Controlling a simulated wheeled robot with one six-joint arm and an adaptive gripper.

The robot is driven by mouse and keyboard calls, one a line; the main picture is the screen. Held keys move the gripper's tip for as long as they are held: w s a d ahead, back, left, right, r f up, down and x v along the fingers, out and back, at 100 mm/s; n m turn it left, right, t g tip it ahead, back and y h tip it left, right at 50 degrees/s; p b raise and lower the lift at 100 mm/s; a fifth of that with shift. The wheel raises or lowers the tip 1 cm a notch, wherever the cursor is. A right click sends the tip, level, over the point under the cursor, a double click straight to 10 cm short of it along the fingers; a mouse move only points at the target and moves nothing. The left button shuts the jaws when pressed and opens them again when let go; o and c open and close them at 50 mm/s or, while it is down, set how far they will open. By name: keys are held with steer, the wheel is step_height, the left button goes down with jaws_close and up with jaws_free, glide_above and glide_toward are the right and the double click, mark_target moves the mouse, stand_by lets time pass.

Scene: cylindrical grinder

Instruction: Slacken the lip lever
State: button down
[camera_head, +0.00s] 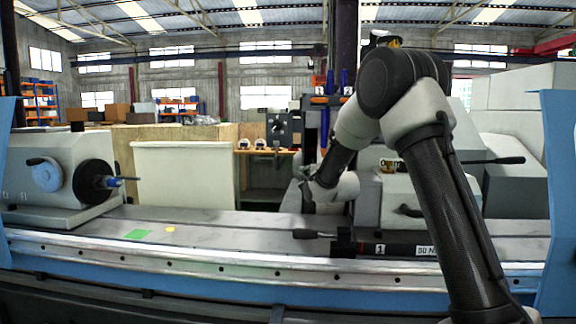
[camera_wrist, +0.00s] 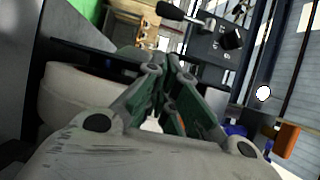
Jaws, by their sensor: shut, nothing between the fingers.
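A short lever with a dark handle (camera_head: 312,233) lies roughly level at the front edge of the machine table, beside a black block and a label marked 1. I take it as the lip lever, though no label names it. My gripper (camera_head: 307,190) is above and behind this handle, apart from it, partly hidden by my own arm. In the wrist view my gripper's green-padded fingers (camera_wrist: 167,85) are drawn together, with nothing held. The front-edge lever cannot be made out in the wrist view.
Another black-handled lever (camera_head: 495,161) sticks out at the right. The workhead with its dark chuck (camera_head: 95,181) stands at the left. A pale round part (camera_wrist: 85,100) is close beside my fingers. A grey control box (camera_head: 278,128) stands behind. The middle of the table is clear.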

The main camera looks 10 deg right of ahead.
mark_target(277, 156)
steer(key=shift+w, duration=0.15)
steer(key=shift+w+a, duration=0.1)
steer(key=w+a, duration=0.4)
steer(key=w, duration=0.8)
steer(key=shift+a, duration=0.35)
